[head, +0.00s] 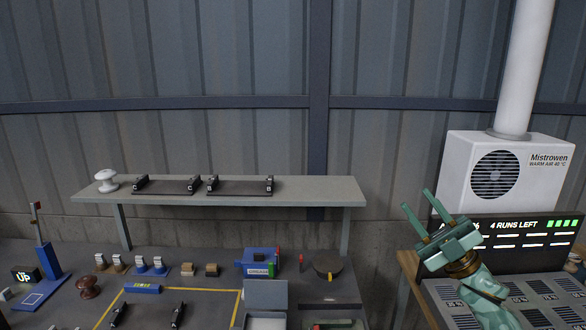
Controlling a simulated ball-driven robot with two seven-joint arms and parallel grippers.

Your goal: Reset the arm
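My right gripper (428,213) is green and raised at the right of the head view. Its two fingers point up and to the left and stand apart, with nothing between them. It is in front of the warm-air unit and the dark display. Its arm comes in from the bottom right. My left gripper and arm are not in the head view.
A grey shelf (320,190) holds a white insulator (106,181) and dark racks. The bench below has a brown insulator (88,287), a blue stand (47,262), a blue device (261,262) and several small parts. The display (520,236) reads "4 RUNS LEFT". A white air unit (540,180) hangs behind.

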